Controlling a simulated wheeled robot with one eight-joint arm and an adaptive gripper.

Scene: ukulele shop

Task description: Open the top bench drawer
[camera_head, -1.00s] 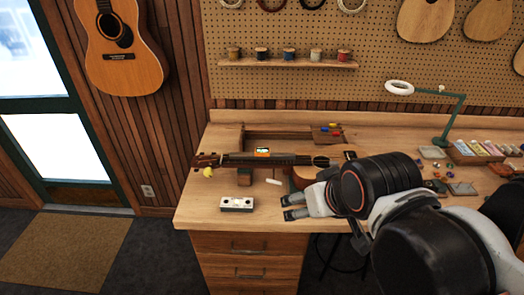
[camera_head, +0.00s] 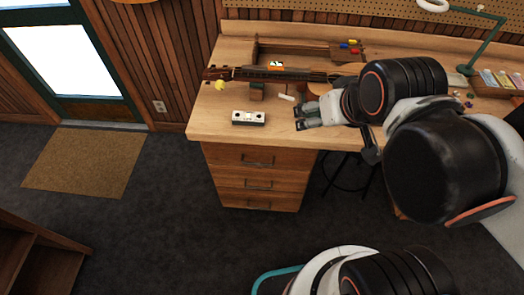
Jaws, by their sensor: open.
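The wooden bench (camera_head: 215,122) stands at the back with a drawer unit under its left end. The top bench drawer (camera_head: 235,156) is the uppermost of 3 stacked drawers and looks closed. Its dark bar handle (camera_head: 258,161) runs across its front. My gripper (camera_head: 298,118) is above the bench top near its front edge, to the upper right of the top drawer. Its fingers point left and are apart, with nothing between them. The gripper is clear of the handle.
A ukulele (camera_head: 290,75) lies across the bench top. A small white box (camera_head: 248,118) sits near the front edge, left of my gripper. A dark stool (camera_head: 345,175) stands under the bench, right of the drawers. The dark floor (camera_head: 180,215) before the drawers is open.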

